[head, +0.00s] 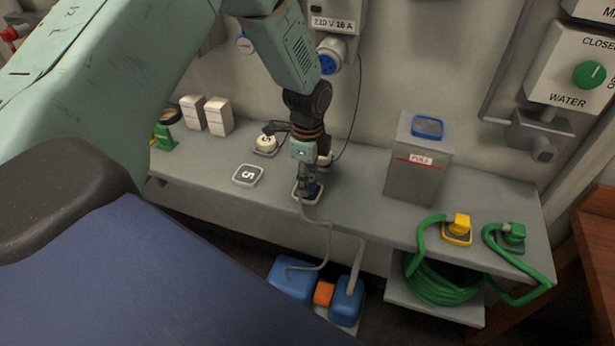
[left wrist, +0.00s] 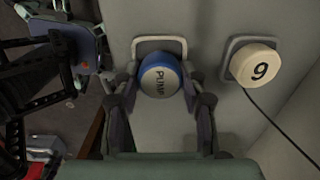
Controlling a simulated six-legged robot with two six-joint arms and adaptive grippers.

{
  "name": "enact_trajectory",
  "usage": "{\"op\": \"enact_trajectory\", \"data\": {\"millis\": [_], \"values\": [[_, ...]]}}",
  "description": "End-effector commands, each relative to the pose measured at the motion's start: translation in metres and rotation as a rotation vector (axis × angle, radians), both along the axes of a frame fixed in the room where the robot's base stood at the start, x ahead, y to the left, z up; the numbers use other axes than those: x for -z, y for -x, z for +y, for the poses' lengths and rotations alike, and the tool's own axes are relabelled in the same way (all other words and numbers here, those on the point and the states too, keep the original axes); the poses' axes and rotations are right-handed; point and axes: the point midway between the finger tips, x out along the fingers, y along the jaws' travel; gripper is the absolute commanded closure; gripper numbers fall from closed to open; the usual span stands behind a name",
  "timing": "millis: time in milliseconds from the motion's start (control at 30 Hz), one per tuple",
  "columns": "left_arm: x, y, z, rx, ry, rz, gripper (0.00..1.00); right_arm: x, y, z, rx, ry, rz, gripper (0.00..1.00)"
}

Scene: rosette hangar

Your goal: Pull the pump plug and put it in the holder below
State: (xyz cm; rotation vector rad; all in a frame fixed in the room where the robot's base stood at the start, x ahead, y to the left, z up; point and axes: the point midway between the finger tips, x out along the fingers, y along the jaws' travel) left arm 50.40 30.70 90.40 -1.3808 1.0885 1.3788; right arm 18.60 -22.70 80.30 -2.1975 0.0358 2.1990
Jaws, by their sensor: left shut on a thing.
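The blue pump plug (left wrist: 160,84), marked PUMP, sits between the fingers of my left gripper (left wrist: 160,92) in the left wrist view. In the head view my left gripper (head: 307,184) points down at the bench, shut on the plug, which is mostly hidden by the fingers. A pale-framed square holder (left wrist: 150,43) lies right under the plug. I cannot tell whether the plug is fully seated in it. The blue-faced wall socket (head: 328,57) under the 230 V 16 A label is above. My right gripper is not in view.
A white cap marked 9 (left wrist: 255,64) sits in a neighbouring holder. A plate marked 5 (head: 248,174) lies to the left on the bench (head: 360,212). Blue pump units (head: 294,280) are below.

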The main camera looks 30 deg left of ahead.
Motion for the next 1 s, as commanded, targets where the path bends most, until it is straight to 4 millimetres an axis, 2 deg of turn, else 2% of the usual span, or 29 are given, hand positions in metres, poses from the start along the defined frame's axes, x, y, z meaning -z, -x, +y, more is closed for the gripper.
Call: {"op": "enact_trajectory", "data": {"millis": [800, 833, 1000], "values": [[0.011, -0.001, 0.0, 0.0, 0.0, 0.0, 1.0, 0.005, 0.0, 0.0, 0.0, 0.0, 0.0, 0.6], [0.01, -0.001, 0.0, 0.0, 0.0, -0.001, 0.55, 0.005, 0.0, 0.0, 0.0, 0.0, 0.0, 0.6], [0.01, -0.001, 0.0, 0.0, 0.0, -0.001, 0.41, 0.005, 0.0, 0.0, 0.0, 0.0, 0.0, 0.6]]}}
